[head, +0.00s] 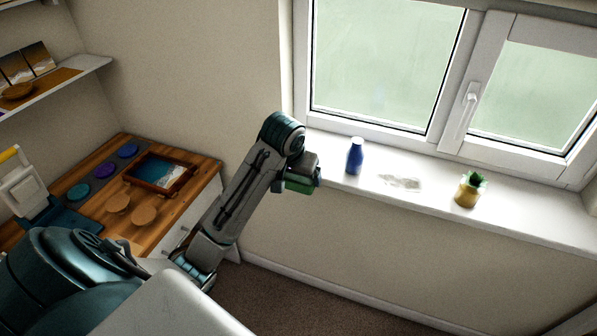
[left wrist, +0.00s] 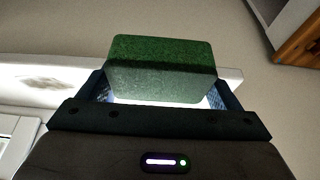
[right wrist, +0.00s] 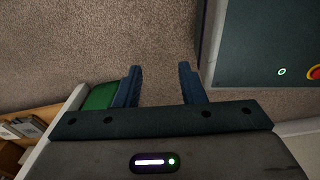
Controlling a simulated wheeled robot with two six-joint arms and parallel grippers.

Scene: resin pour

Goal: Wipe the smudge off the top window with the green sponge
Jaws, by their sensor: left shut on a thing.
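My left gripper (head: 304,176) is shut on the green sponge (head: 298,187), held beside the left end of the white window sill. In the left wrist view the sponge (left wrist: 160,68) sits between both fingers. A grey smudge (head: 403,182) lies on the sill between a blue bottle and a potted plant; it also shows in the left wrist view (left wrist: 45,83). The window's left pane (head: 380,50) has a faint pale patch low in the middle; I cannot tell if it is a smear. My right gripper (right wrist: 158,82) is open and empty above carpet, outside the head view.
The blue bottle (head: 355,156) stands on the sill near my left gripper. The plant in a yellow pot (head: 468,189) stands farther right. The window handle (head: 468,100) sticks out between the panes. A wooden-topped counter (head: 195,185) with a framed tray and discs is at left.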

